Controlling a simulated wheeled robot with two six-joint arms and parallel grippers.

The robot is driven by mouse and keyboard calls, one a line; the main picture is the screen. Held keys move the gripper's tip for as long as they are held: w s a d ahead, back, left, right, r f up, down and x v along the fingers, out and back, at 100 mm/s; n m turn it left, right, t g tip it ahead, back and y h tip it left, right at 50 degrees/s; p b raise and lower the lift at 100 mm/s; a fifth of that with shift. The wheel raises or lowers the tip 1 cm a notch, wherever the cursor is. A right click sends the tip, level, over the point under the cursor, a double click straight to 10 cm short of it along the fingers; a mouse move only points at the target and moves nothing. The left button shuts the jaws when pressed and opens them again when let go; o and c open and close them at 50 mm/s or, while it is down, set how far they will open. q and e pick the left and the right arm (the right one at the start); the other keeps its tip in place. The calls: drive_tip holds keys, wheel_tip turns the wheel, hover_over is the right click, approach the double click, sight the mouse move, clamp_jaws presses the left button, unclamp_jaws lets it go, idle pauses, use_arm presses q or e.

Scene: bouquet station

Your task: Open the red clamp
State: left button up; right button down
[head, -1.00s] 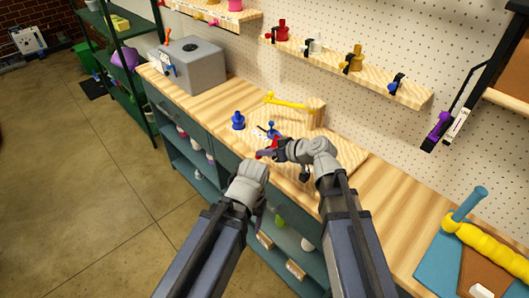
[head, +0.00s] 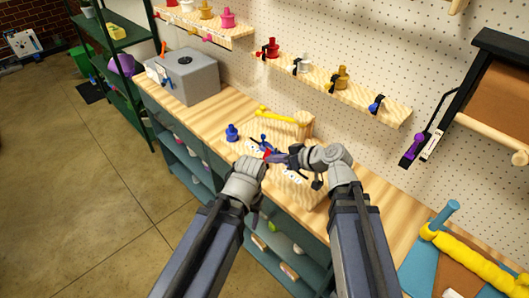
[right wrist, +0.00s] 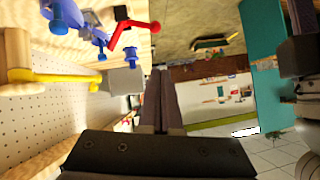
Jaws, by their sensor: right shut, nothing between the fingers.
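The red clamp (head: 267,154) is on the pale work board at the middle of the bench, partly hidden by my grippers in the head view. In the right wrist view its red arm with a round knob (right wrist: 137,33) stands out beside a blue clamp (right wrist: 98,35). My right gripper (head: 276,156) is shut and empty close to the red clamp. Its dark fingers (right wrist: 160,78) are together, apart from the red knob in the wrist view. My left gripper (head: 258,168) is just in front of the clamp; its fingers are too hidden to tell their state.
A blue bottle-like piece (head: 232,132) stands left of the clamp. A grey box (head: 183,75) sits at the bench's far left. Shelves on the pegboard hold coloured pieces (head: 340,78).

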drive_tip(key=shift+p+v, duration=0.35)
drive_tip(key=shift+v, duration=0.85)
drive_tip(key=shift+f, duration=0.1)
drive_tip(key=s+a+f+g+h, duration=0.3)
drive_tip(key=s+f+g+h, duration=0.15)
drive_tip(key=s+f, duration=0.35)
drive_tip(key=s+d+f+m+g+h, duration=0.1)
drive_tip(key=s+d+m+g+h, duration=0.1)
drive_tip(key=s+d+h, duration=0.3)
drive_tip(key=shift+s+f+m+g+h, duration=0.35)
drive_tip(key=shift+s+f+m+h, duration=0.15)
drive_tip(key=shift+m, duration=0.4)
